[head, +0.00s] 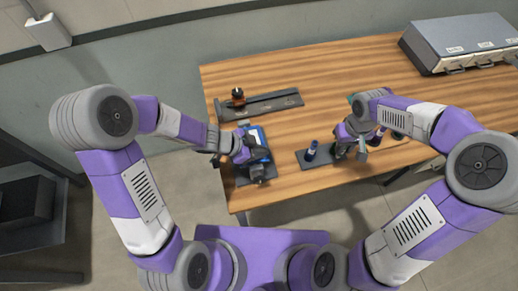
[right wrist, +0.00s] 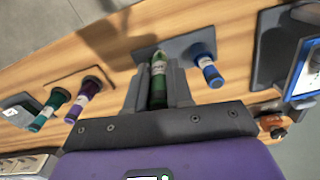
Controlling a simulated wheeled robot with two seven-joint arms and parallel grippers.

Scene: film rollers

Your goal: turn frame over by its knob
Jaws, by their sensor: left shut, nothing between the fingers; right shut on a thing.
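The blue-edged frame (head: 262,137) is on a dark base at the table's left front; it also shows in the right wrist view (right wrist: 299,82) at the right edge. My left gripper (head: 256,152) is shut and empty, close over the frame; I cannot tell if it touches. The frame's knob is not clearly seen. My right gripper (head: 350,150) is shut on a green roller with a pale label (right wrist: 158,82), held between its fingers in the right wrist view.
A blue roller (head: 311,150) stands on a dark tray (head: 303,161) beside my right gripper. A purple roller (right wrist: 85,97) and a teal roller (right wrist: 50,110) are further along. A dark rail (head: 276,103) lies behind the frame. A grey case (head: 460,42) is at back right. The middle back is clear.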

